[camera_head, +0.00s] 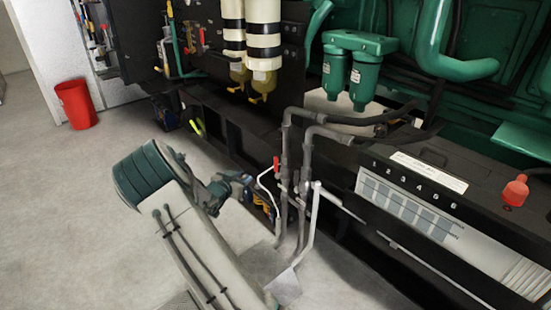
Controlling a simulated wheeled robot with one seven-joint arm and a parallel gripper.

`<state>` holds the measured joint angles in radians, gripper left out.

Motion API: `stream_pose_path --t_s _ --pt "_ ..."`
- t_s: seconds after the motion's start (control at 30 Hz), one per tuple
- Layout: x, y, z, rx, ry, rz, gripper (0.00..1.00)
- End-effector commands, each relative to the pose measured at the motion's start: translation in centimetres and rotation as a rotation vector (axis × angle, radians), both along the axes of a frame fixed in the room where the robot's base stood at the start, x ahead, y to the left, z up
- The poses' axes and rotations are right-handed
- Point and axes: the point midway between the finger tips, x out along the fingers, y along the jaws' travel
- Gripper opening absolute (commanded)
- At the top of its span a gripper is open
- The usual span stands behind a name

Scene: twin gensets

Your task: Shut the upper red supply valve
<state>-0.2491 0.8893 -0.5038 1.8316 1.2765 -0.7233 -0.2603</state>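A small red valve handle (276,164) stands upright beside the grey vertical pipes (285,150), in the middle of the view. Two more red handles (203,38) show higher up, on the black panel left of the striped cylinders. I cannot tell for sure which of these is the upper supply valve. My arm reaches up from the bottom, and its dark end with my gripper (246,182) is left of and slightly below the red handle by the pipes. The fingers are too small and dark to tell whether they are open or touching anything.
A black battery box (430,165) with a red knob (515,190) stands at the right. Green filters (352,65) and engine pipes are behind. A bent white tube (313,215) rises in front of the grey pipes. A red bin (76,104) stands far left; the left floor is clear.

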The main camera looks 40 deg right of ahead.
Motion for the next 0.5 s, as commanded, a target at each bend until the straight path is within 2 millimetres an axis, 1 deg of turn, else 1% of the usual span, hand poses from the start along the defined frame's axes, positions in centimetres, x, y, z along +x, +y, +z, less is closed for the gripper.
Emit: stream_pose_path --t_s 0.03,0.1,0.2,0.37,0.5 --pt "-0.2 -0.8 -0.3 -0.064 -0.006 -0.041 0.32" --pt "-0.7 -1.7 -0.2 -0.142 -0.021 -0.096 0.32" --pt "-1.4 -2.6 -0.1 -0.229 -0.036 -0.155 0.32" --pt "-1.9 -3.2 0.1 -0.297 -0.05 -0.2 0.32" --pt "-1.7 -4.3 0.0 -0.306 -0.054 -0.208 0.32"
